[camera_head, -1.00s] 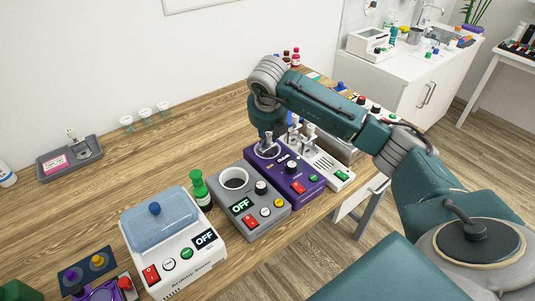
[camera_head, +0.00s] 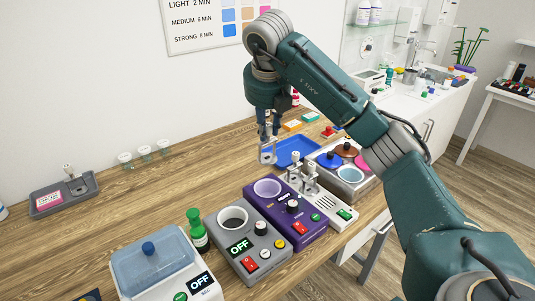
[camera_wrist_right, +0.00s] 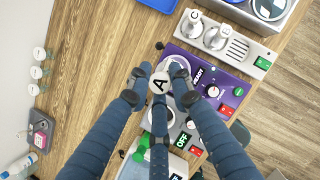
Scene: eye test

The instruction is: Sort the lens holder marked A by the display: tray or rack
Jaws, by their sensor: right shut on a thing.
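My right gripper (camera_head: 268,134) is shut on the lens holder marked A (camera_head: 268,154) and holds it in the air, above and behind the purple device. The round white top with the letter A (camera_wrist_right: 159,83) shows between the fingers in the right wrist view. The purple device (camera_head: 300,222) has an empty round well; its small display (camera_wrist_right: 198,75) seems to read READY. A blue tray (camera_head: 310,146) lies behind the held holder to the right. A white unit (camera_head: 327,201), which may be the rack, carries upright holders, one marked C (camera_wrist_right: 194,17). My left gripper is not in view.
A grey device (camera_head: 263,262) showing OFF, a green bottle (camera_head: 198,232) and a blue-lidded device (camera_head: 150,268) stand to the left. A box with coloured lids (camera_head: 350,174) stands right. A grey tray (camera_head: 85,188) lies far left. The wooden table between is clear.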

